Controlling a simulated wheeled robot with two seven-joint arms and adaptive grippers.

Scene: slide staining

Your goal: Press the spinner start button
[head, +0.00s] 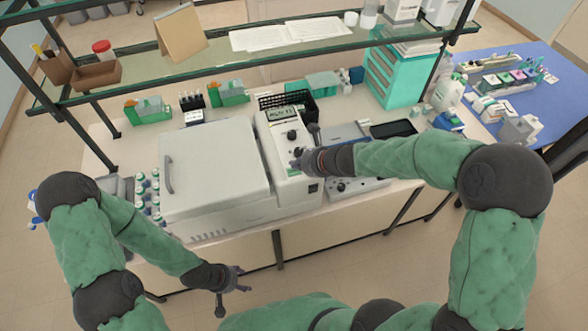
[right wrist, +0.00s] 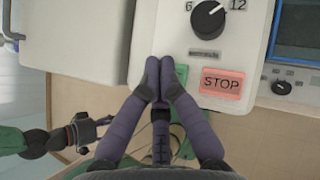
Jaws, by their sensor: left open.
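The spinner is a large white machine (head: 215,170) with a closed lid and a control panel (head: 283,140) on its right side. In the right wrist view the panel shows a black knob (right wrist: 208,18), a red STOP button (right wrist: 222,84) and a green button (right wrist: 181,74) to its left. My right gripper (head: 300,162) is at the lower panel. Its fingertips (right wrist: 159,66) are together with nothing between them, partly covering the green button. I cannot tell whether they touch it. My left gripper (head: 232,285) is open and empty, in front of the bench.
A grey device (head: 345,186) stands right of the spinner, near a black tray (head: 393,129). Capped bottles (head: 148,190) stand at the spinner's left. A glass shelf (head: 215,55) spans above the bench. A blue table (head: 535,75) is at the right.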

